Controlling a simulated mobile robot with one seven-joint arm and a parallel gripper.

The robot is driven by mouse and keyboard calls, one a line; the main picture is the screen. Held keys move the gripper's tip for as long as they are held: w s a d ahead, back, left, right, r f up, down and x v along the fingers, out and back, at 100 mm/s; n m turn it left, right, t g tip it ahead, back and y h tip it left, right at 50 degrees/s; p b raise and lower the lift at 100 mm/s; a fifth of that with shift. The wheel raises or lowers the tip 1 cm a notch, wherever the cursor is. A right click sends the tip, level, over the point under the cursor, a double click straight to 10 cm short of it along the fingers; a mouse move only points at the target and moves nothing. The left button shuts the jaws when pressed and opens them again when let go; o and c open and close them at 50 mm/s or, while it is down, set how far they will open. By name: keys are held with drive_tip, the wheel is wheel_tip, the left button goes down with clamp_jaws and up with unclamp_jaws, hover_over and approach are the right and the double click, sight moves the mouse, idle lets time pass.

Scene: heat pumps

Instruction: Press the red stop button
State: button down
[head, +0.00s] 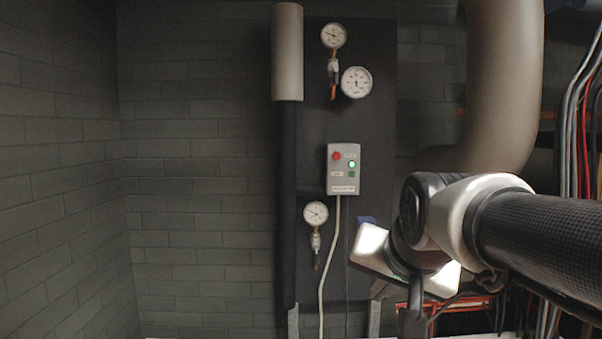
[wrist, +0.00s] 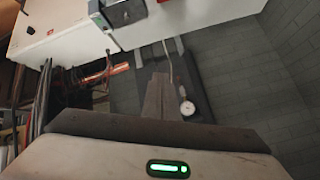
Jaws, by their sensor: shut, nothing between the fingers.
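The red stop button (head: 336,155) is at the upper left of a small grey control box (head: 343,169) on the dark wall panel. A bright green light and a green button sit on the box's right side. In the head view my arm's wrist and hand are to the right of and below the box, apart from it; the fingers cannot be made out there. In the wrist view my gripper (wrist: 160,80) is shut and empty, its fingers pointing away from the camera. I cannot make out the red button in the wrist view.
Two gauges (head: 333,36) (head: 356,82) hang above the box and one gauge (head: 316,213) below left; a gauge (wrist: 187,107) shows beside my fingers. A thick pipe (head: 505,80) and cables (head: 580,120) are at right. Space left of the panel looks clear.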

drive_tip(key=w+r+m+t+b, duration=0.1)
drive_tip(key=w+r+m+t, duration=0.2)
drive_tip(key=w, duration=0.8)
drive_tip(key=w+r+m+t+b, duration=0.1)
drive_tip(key=w+r+m+t, duration=0.2)
drive_tip(key=w+r+m, duration=0.2)
drive_tip(key=w+r+m+t+b, duration=0.1)
drive_tip(key=w+r+m, duration=0.4)
drive_tip(key=w, duration=1.4)
wheel_tip(320, 180, up, 4)
drive_tip(key=shift+d+f+t+b, duration=0.15)
drive_tip(key=shift+t+b, duration=0.25)
drive_tip(key=shift+t, duration=0.5)
drive_tip(key=p, duration=0.8)
approach(337, 156)
drive_tip(key=w, duration=0.5)
drive_tip(key=shift+w+r, duration=0.25)
drive_tip(key=shift+w+f+p, duration=0.2)
drive_tip(key=shift+w+p, duration=0.15)
drive_tip(key=shift+w, duration=0.15)
